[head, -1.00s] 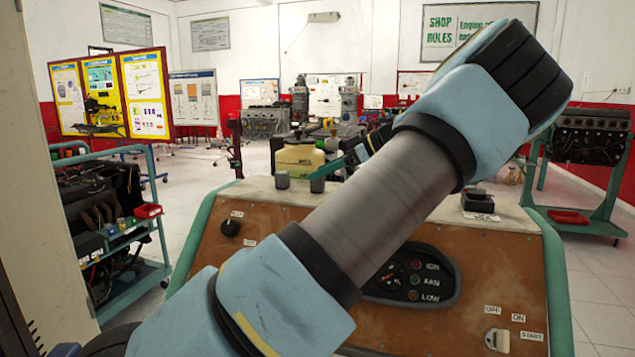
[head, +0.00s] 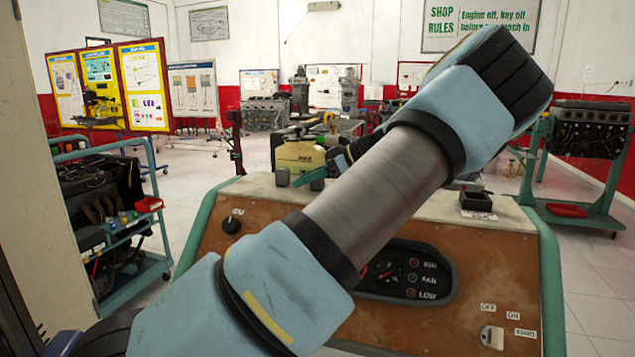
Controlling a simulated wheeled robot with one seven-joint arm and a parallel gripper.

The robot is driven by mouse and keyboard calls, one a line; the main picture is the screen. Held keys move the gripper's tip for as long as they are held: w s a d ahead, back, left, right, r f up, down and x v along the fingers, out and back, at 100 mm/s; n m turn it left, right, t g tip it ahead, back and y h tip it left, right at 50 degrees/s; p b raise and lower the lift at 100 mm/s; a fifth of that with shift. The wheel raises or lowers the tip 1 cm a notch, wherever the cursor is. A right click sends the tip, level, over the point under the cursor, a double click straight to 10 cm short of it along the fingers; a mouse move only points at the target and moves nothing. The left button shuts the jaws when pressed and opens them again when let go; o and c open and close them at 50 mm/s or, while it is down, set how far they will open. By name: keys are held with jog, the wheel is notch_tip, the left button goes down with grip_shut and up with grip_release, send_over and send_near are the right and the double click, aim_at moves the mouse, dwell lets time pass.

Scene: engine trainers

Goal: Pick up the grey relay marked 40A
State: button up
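Two small grey blocks stand on the beige top of the engine trainer, near its back edge. The left grey block (head: 283,177) shows clearly. The right grey block (head: 318,183) is partly covered by a green finger-like part of my gripper (head: 311,177). No 40A marking can be read on either, so I cannot tell which is the relay named. The rest of my gripper is mostly hidden behind my own arm, which crosses the view. Its opening and any contact with a block cannot be made out.
A black open tray (head: 478,201) with a label sits on the right of the trainer top. The brown front panel (head: 250,265) carries a knob, gauge and key switch. A yellow container (head: 297,155) stands behind. Carts with engines stand left and right.

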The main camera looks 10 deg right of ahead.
grip_shut()
jog(key=shift+r, duration=0.1)
dwell(0.3)
jog(key=shift+r, duration=0.25)
jog(key=r+b, duration=0.2)
jog(key=shift+s+r, duration=0.2)
jog(key=shift+r, duration=0.1)
jog(key=s+a+b, duration=0.2)
jog(key=s+a, duration=0.2)
jog(key=s, duration=0.4)
jog(key=s+a+b, duration=0.2)
jog(key=s+a, duration=0.1)
jog(key=s, duration=0.4)
jog(key=shift+s+a, duration=0.4)
